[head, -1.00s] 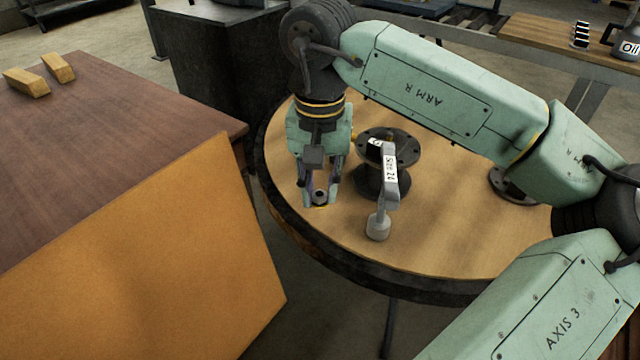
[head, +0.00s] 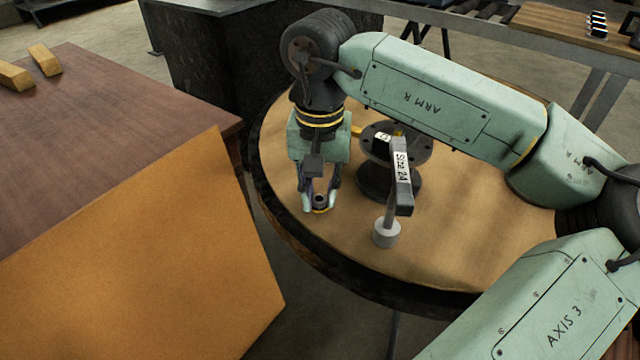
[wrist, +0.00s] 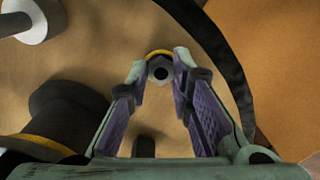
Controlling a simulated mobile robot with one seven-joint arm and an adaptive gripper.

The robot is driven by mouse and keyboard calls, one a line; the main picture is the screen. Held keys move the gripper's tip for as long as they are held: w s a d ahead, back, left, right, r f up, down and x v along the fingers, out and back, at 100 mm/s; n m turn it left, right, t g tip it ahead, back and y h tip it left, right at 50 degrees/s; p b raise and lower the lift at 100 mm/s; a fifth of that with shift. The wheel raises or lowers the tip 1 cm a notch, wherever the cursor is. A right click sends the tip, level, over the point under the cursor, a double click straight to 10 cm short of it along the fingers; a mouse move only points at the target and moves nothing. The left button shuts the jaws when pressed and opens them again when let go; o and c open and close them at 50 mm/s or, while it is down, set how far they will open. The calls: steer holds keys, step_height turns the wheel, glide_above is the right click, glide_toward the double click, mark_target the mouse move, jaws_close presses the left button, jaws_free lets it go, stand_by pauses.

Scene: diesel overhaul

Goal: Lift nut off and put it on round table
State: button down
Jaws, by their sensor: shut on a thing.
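My gripper (head: 319,205) points down low over the left part of the round table (head: 450,255), a wooden top with a dark rim. It is shut on a small dark nut (head: 320,199) with a hole in its middle. In the wrist view the nut (wrist: 160,70) sits between the two fingertips (wrist: 160,72), with a yellow edge showing just behind it. I cannot tell whether the nut touches the tabletop.
A brown bench (head: 110,110) with wooden blocks (head: 45,59) is left. The table's front right is clear.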

steer(key=shift+f, duration=0.4)
steer(key=c, duration=1.3)
jaws_free()
steer(key=shift+c, duration=0.2)
step_height(320, 180, up, 12)
